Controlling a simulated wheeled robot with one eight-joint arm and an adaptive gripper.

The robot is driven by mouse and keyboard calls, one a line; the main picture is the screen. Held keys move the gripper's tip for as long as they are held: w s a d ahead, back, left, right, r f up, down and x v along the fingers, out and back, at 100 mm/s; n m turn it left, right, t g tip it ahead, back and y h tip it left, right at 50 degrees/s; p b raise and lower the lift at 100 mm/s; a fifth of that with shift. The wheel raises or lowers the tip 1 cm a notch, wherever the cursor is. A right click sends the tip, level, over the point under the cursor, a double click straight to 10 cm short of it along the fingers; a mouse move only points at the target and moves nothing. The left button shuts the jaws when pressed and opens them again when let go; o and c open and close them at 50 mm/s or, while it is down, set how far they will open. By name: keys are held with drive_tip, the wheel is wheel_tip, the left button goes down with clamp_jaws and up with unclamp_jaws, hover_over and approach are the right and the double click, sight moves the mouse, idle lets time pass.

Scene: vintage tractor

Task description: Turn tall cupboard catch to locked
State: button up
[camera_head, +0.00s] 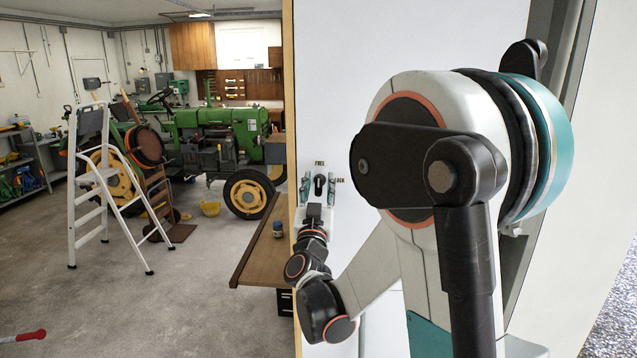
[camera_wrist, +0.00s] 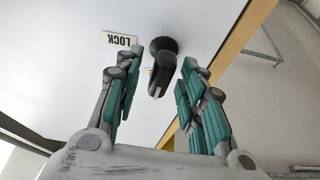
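The tall cupboard (camera_head: 340,80) has a white front, with a black catch (camera_head: 319,183) on it. A FREE label (camera_head: 320,163) sits above the catch and a LOCK label (camera_head: 339,181) to its right. The catch's lever looks upright, towards FREE. My gripper (camera_head: 318,191) is open, with one finger on each side of the catch. In the wrist view the black catch (camera_wrist: 162,62) lies between the spread teal-padded fingers, with gaps visible on both sides. The LOCK label (camera_wrist: 122,41) appears upside down there.
A wooden bench top (camera_head: 262,240) with a small jar (camera_head: 278,229) stands left of the cupboard. A white stepladder (camera_head: 98,185) and a green tractor (camera_head: 222,140) stand further left. The grey floor between is mostly clear.

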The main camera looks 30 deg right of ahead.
drive_tip(key=shift+w+d+r, duration=0.2)
drive_tip(key=shift+w+d, duration=0.05)
drive_tip(key=shift+w, duration=0.05)
clamp_jaws()
